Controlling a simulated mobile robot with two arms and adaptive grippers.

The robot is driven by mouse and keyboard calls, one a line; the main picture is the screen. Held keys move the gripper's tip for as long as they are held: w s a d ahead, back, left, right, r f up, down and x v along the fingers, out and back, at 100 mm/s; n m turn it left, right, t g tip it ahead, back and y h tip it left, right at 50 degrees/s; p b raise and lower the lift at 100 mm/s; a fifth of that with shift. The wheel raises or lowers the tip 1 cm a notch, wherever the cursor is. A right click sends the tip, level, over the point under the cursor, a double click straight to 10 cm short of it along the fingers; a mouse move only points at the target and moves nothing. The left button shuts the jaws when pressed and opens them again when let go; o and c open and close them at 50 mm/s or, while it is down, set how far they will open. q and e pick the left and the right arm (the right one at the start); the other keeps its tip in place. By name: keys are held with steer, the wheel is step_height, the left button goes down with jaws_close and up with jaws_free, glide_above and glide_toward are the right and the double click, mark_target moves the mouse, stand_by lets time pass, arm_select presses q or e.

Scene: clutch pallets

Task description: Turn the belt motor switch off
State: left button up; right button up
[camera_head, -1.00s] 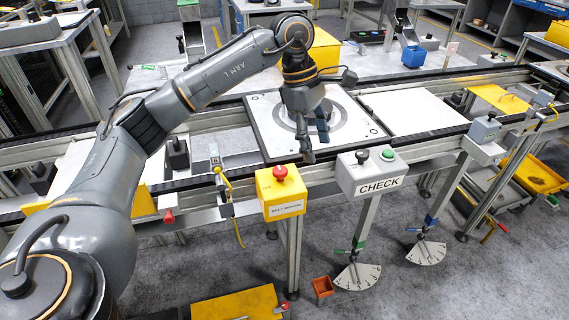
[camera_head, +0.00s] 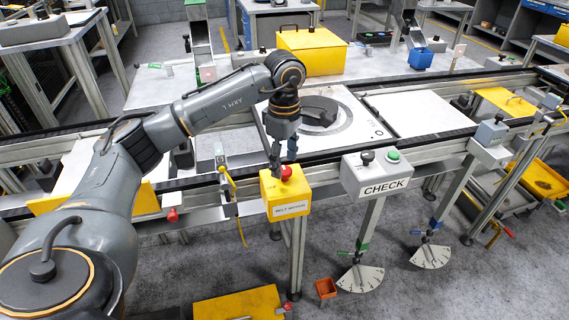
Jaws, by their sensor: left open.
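The belt motor switch is a yellow box (camera_head: 287,201) with a white label and a red knob (camera_head: 287,172) on top. It stands at the front edge of the conveyor, near the middle of the view. My left gripper (camera_head: 283,168) points down right at the red knob. Its fingers are apart, and they partly cover the knob. I cannot tell whether they touch it. My right gripper is not in view.
A grey CHECK box (camera_head: 376,176) with a black knob and a green button stands right of the switch. A pallet with a round plate (camera_head: 345,137) lies on the conveyor behind my gripper. A yellow cable hook (camera_head: 228,183) hangs to the left.

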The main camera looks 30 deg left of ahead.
arm_select(q)
steer(key=shift+f, duration=0.95)
steer(key=shift+c, duration=0.2)
steer(key=c, duration=1.1)
